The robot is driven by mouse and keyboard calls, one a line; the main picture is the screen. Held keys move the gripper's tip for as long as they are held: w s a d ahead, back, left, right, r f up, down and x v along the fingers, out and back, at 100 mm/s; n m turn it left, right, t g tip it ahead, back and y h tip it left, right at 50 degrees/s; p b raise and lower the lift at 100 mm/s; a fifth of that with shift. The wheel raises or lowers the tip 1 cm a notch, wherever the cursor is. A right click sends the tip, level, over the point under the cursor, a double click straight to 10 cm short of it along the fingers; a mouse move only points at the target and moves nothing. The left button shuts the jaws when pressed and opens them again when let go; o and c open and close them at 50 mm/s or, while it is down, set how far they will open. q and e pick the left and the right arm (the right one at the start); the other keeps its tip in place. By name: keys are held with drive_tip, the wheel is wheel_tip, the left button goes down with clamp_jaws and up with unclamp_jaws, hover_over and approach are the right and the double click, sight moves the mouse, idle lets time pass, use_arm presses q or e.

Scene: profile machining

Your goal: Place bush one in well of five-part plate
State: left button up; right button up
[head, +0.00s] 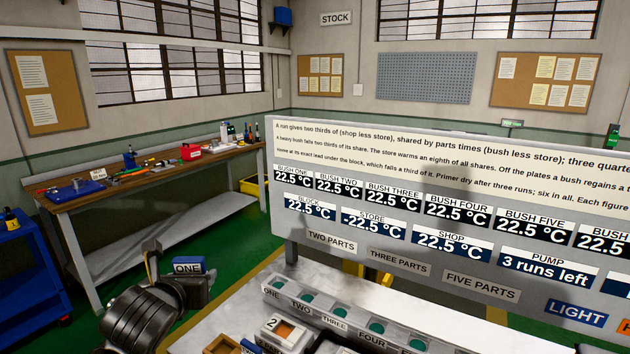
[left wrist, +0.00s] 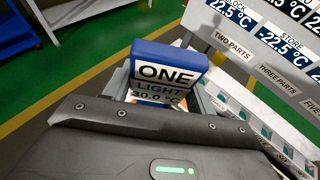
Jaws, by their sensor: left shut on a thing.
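Bush one (head: 188,265) is a small blue block with a white label reading ONE. My left gripper (head: 181,276) is shut on it and holds it up left of the grey bench. In the left wrist view bush one (left wrist: 168,72) shows its label ONE, LIGHT, 30.0 °C. A FIVE PARTS sign (head: 481,287) is on the board's lower edge. The five-part plate itself is not clearly in view. A white block marked 2 (head: 270,324) with an orange-brown well is at the bottom edge. My right gripper is not in view.
A rack (head: 318,310) labelled ONE, TWO, THREE, FOUR and on, with green round spots, lies along the bench. A large sign board (head: 420,200) stands behind it. A brown box (head: 221,345) is at the bottom edge. A wooden workbench (head: 140,180) stands at the left.

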use_arm(q)
drive_tip(key=shift+m+h, duration=0.4)
drive_tip(key=shift+h, duration=0.1)
drive_tip(key=f+b, duration=0.1)
drive_tip(key=b, duration=0.1)
drive_tip(key=s+d+f+b, duration=0.1)
drive_tip(key=f+b, duration=0.1)
drive_tip(key=d+f+b, duration=0.1)
drive_tip(key=b, duration=0.1)
drive_tip(key=shift+s+d+f, duration=0.25)
drive_tip(key=shift+s+f, duration=0.1)
drive_tip(key=shift+f, duration=0.05)
